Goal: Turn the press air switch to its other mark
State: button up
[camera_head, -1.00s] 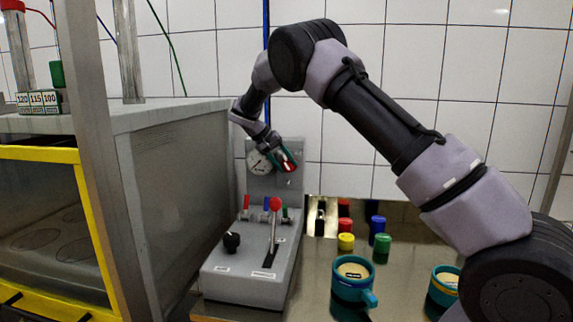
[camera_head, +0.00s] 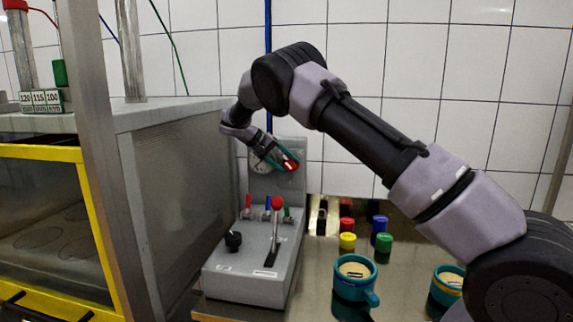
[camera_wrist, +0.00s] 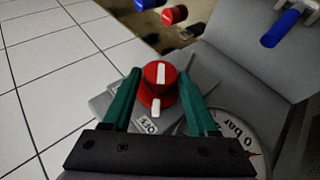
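A red rotary knob with a white stripe, seemingly the press air switch, sits on the upright back plate of the grey control box, beside the pressure gauge. It shows in the wrist view (camera_wrist: 160,74) and the head view (camera_head: 290,163). My gripper (camera_wrist: 160,75) has green fingers on either side of the knob, also seen in the head view (camera_head: 279,157). It is open, with narrow gaps between fingers and knob. The gauge (camera_wrist: 232,135) is partly hidden by the right finger.
The control box (camera_head: 233,285) carries a red-topped lever (camera_head: 276,232), a black knob (camera_head: 233,240) and small coloured valves. Coloured capped pieces and teal cups (camera_head: 355,283) stand on the metal table to the right. A grey cabinet (camera_head: 180,175) stands left.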

jog(key=shift+o, duration=0.8)
jog(key=v, duration=0.7)
jog(key=shift+a+r, duration=0.15)
jog(key=shift+a, duration=0.05)
